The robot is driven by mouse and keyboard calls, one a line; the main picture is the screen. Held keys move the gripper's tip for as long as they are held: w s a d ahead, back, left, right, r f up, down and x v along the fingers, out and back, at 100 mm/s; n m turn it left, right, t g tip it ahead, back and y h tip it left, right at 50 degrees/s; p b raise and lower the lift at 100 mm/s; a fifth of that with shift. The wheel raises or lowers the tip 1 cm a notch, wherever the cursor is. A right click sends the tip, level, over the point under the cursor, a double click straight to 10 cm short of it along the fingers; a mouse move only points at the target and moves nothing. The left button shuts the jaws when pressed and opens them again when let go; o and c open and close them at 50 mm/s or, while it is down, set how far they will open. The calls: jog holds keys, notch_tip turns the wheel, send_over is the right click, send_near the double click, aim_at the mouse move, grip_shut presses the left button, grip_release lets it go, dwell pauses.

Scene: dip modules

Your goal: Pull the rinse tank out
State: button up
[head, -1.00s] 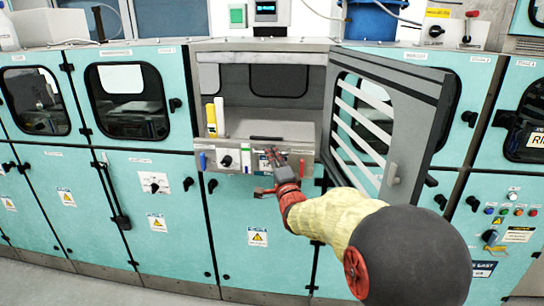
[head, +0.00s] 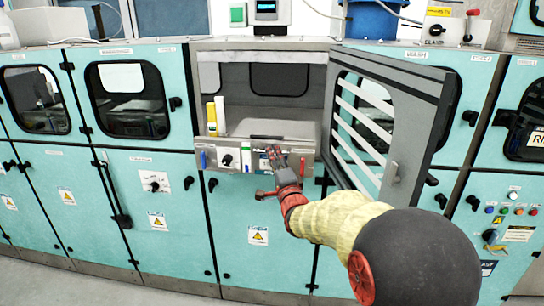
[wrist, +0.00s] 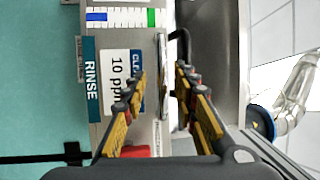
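The rinse tank's steel front panel (head: 240,158) sits in the middle bay, below the open cabinet window. Its RINSE label (wrist: 91,75) and a white "10 ppm" label (wrist: 122,72) show in the wrist view. A thin metal handle bar (wrist: 162,75) runs along the panel beside these labels; in the head view a dark bar (head: 266,137) shows at the panel's upper edge. My gripper (wrist: 160,72) is open, with one finger on each side of the metal bar. Contact is not clear. The head view also shows my gripper (head: 274,153) at the panel's right part.
A framed glass door (head: 392,125) stands open to the right of the bay, close to my arm. A yellow bottle (head: 211,119) and a white one (head: 220,115) stand at the bay's left. A black knob (head: 227,160) is on the panel. Closed teal cabinets flank it.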

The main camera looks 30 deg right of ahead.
jog(key=v, duration=1.1)
jog(key=shift+w, duration=0.1)
notch_tip(320, 180, down, 12)
jog(key=s+d+n+g, duration=0.1)
jog(key=s+n+g, duration=0.1)
jog(key=n+g, duration=0.3)
jog(key=s+a+f+n+g, duration=0.2)
jog(key=s+f+n+g, duration=0.3)
jog(key=s+f, duration=0.15)
jog(key=s+a+r+n+g+y, duration=0.1)
jog(key=s+a+n+g, duration=0.15)
jog(key=s, duration=0.35)
jog(key=s+a+r+n+g+y+p, duration=0.1)
jog(key=s+a+n, duration=0.1)
jog(key=s+a, duration=0.3)
jog(key=s+a+r+n+g+y, duration=0.1)
jog(key=s+a+n+g, duration=0.15)
jog(key=s, duration=0.45)
jog(key=s+a+r+n+t+p, duration=0.1)
jog(key=s+a+r, duration=0.3)
jog(key=r, duration=0.4)
jog(key=shift+s+a+n+t+y, duration=0.4)
jog(key=shift+a+n+t, duration=0.1)
jog(key=shift+a+n, duration=0.15)
